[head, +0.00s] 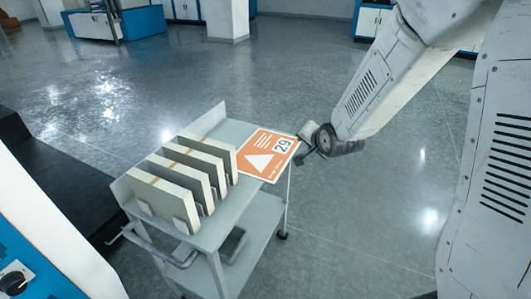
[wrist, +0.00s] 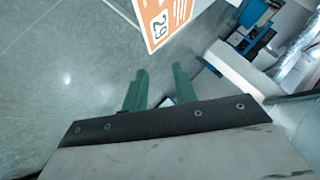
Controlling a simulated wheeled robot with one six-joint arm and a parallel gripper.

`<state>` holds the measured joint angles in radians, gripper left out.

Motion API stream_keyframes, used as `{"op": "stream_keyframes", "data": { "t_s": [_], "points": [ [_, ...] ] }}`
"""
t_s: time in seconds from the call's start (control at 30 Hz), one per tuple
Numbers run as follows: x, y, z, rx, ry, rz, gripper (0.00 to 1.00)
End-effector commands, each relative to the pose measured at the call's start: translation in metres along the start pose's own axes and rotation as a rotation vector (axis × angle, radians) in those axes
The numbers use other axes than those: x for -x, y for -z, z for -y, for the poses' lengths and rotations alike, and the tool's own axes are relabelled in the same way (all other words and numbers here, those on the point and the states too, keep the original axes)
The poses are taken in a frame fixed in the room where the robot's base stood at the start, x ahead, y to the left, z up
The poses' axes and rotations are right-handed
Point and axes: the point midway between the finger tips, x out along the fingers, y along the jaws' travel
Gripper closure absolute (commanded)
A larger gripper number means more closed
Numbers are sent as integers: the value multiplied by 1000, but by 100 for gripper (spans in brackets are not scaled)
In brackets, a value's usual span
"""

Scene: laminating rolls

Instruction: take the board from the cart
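A grey cart (head: 210,240) stands in the middle of the head view. Several pale boards (head: 165,195) stand upright side by side in holders on its top, with a tan stripe along their upper edges. My gripper (head: 308,152) is beyond the cart's right end, apart from the boards; its fingers are small and dark there. In the wrist view the two green fingers of my gripper (wrist: 160,68) are spread with nothing between them. The boards are not recognisable in the wrist view.
A dark platform (head: 50,180) and a blue-white machine (head: 40,255) lie left of the cart. Open floor (head: 400,200) lies right.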

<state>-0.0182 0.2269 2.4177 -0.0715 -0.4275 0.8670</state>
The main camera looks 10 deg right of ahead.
Motion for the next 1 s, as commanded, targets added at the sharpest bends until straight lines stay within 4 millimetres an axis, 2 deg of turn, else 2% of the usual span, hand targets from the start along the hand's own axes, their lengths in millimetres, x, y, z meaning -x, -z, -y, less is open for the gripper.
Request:
{"op": "stream_keyframes", "data": {
  "t_s": [0.03, 0.1, 0.3, 0.43, 0.6, 0.77, 1.0],
  "points": [
    [-22, -9, -6, -52, 35, -18, 72],
    [-46, -17, -10, -134, 106, -55, 72],
    [-96, -49, -29, -371, 325, -124, 72],
    [-110, -73, -46, -510, 461, -142, 72],
    [-113, -95, -64, -634, 589, -146, 72],
    [-113, -102, -69, -683, 645, -146, 72],
    [-132, -94, -57, -687, 654, -147, 72]
  ]
}}
